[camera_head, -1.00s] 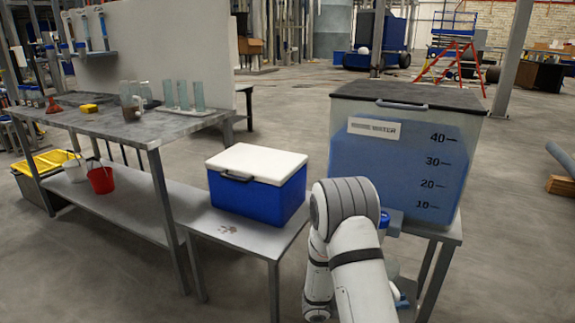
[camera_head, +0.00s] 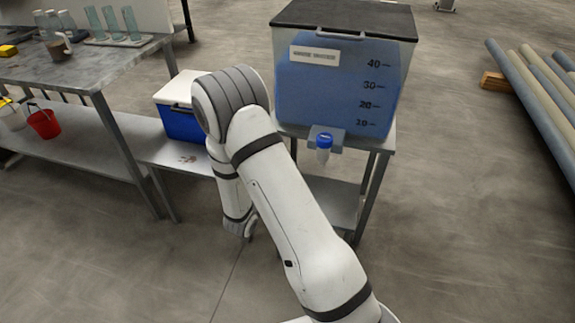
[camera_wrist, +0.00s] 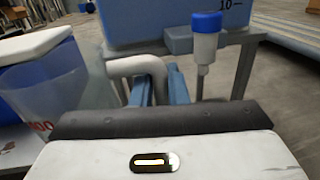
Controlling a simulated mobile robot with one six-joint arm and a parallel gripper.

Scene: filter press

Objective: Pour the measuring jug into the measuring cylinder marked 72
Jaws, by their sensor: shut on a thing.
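My gripper (camera_wrist: 158,88) shows in the wrist view, its blue fingers shut on the pale handle of the measuring jug (camera_wrist: 45,95). The jug is clear, with red figures low on its wall, and is cut off at the left. Blue shows through it; I cannot tell whether that is liquid or the cool box behind. In the head view my arm hides the gripper and jug. Several tall clear measuring cylinders stand at the upper left, three on a pale tray, one of them here (camera_head: 112,23). No number on them is readable.
A large tank of blue liquid (camera_head: 335,95) stands on a metal stand, with a blue-capped tap (camera_head: 323,147) at its front, close ahead of my gripper. A blue cool box (camera_head: 181,122) is left of it. Pipes (camera_head: 530,95) lie at the right. Floor at lower left is clear.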

